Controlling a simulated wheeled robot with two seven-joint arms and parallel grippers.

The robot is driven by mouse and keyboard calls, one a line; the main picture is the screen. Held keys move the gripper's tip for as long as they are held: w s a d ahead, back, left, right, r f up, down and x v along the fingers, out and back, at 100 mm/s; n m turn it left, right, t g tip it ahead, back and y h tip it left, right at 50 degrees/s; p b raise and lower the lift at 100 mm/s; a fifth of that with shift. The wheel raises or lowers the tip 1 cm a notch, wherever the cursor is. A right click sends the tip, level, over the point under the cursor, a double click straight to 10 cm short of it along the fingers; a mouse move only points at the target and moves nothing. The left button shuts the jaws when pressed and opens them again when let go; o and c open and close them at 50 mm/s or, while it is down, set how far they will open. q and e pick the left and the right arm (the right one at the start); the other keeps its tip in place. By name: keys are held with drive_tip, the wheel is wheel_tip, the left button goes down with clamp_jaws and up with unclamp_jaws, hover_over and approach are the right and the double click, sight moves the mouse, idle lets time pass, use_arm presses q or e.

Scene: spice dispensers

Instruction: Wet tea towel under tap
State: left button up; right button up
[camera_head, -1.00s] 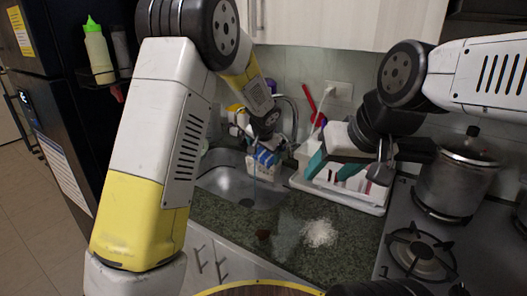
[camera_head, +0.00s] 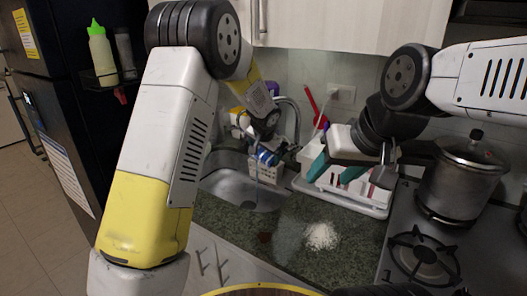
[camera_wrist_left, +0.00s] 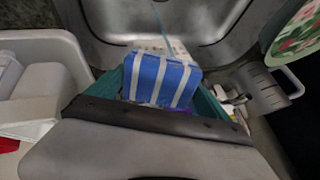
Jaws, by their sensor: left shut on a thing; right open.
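My left gripper (camera_head: 267,153) is over the sink (camera_head: 230,190), shut on a blue and white striped tea towel. The towel (camera_wrist_left: 160,80) shows folded between the teal fingers (camera_wrist_left: 162,92) in the left wrist view. The tap's curved metal spout (camera_head: 291,103) rises behind my left gripper. A thin bluish vertical line, perhaps water, runs down into the sink (camera_wrist_left: 160,25); I cannot tell if it touches the towel. My right gripper (camera_head: 337,168) is open and empty, in front of the dish rack.
A white dish rack (camera_head: 365,205) stands right of the sink. A steel pot (camera_head: 462,185) sits on the stove (camera_head: 425,255). White powder (camera_head: 320,236) and a small dark patch (camera_head: 264,237) lie on the green counter. A black fridge (camera_head: 70,110) stands at left.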

use_arm(q)
drive_tip(key=s+a, duration=0.4)
drive_tip(key=s, duration=0.2)
drive_tip(key=shift+s, duration=0.35)
idle(0.8)
drive_tip(key=shift+a+r, duration=0.1)
idle(0.5)
drive_tip(key=s+a+r, duration=0.2)
drive_tip(key=s+r, duration=0.2)
drive_tip(key=shift+a, duration=0.3)
